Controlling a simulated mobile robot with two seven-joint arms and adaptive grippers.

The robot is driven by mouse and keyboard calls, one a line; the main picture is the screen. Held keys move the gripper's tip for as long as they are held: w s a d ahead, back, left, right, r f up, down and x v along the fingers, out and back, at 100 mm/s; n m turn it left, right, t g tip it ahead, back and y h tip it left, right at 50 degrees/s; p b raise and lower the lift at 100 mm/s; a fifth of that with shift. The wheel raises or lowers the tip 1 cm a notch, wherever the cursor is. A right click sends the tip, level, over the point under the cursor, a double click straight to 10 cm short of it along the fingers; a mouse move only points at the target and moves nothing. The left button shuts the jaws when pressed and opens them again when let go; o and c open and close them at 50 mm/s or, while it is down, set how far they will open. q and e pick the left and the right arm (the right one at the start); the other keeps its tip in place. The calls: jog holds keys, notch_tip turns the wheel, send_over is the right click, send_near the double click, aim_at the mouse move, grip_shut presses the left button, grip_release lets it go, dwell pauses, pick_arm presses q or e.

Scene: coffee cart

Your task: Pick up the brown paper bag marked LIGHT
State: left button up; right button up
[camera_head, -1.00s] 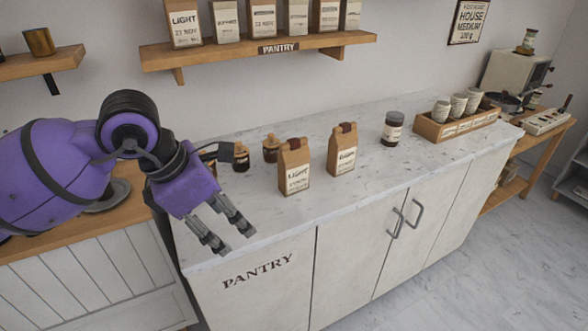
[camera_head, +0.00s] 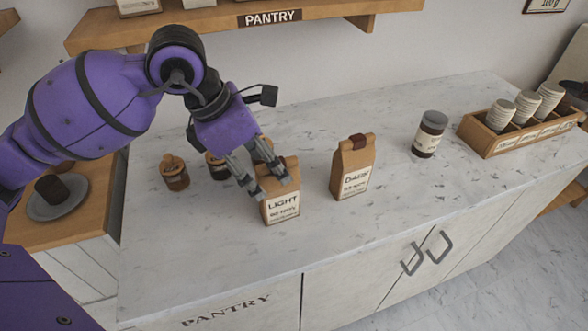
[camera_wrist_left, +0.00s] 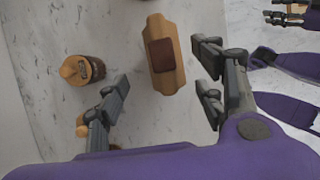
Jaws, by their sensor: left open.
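The brown paper bag marked LIGHT (camera_head: 282,207) stands upright on the marble counter in the head view. My left gripper (camera_head: 270,187) is open at the top of this bag, its fingers covering part of the bag's top. In the left wrist view a bag top with a dark brown clip (camera_wrist_left: 162,54) shows between and a little beyond the open fingers (camera_wrist_left: 165,88). I cannot tell whether the fingers touch it. A second brown bag, marked DARK (camera_head: 353,168), stands to the right. My right gripper is not visible in the head view; a gripper at the wrist view's top right is not clearly identifiable.
A dark jar with a grey lid (camera_head: 429,134) and a wooden cup crate (camera_head: 475,137) are to the right. The pantry shelf (camera_head: 225,21) hangs above. The counter front (camera_head: 235,255) is clear.

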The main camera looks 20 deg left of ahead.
aim_at(281, 186)
pick_arm(q)
jog(key=shift+w, duration=0.15)
jog(key=shift+w+d+f, duration=0.1)
jog(key=shift+d+f, duration=0.05)
jog(key=shift+f, duration=0.2)
jog(key=shift+d+f, duration=0.35)
jog(key=shift+f, duration=0.4)
jog(key=x, duration=0.4)
jog(key=shift+d+f+p, duration=0.15)
jog(key=shift+d+p, duration=0.25)
jog(key=shift+d, duration=0.05)
jog(key=shift+f, duration=0.35)
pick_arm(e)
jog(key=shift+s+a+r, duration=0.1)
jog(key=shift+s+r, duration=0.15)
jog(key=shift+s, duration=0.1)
pick_arm(q)
jog(key=shift+c, duration=0.2)
jog(key=c, duration=1.4)
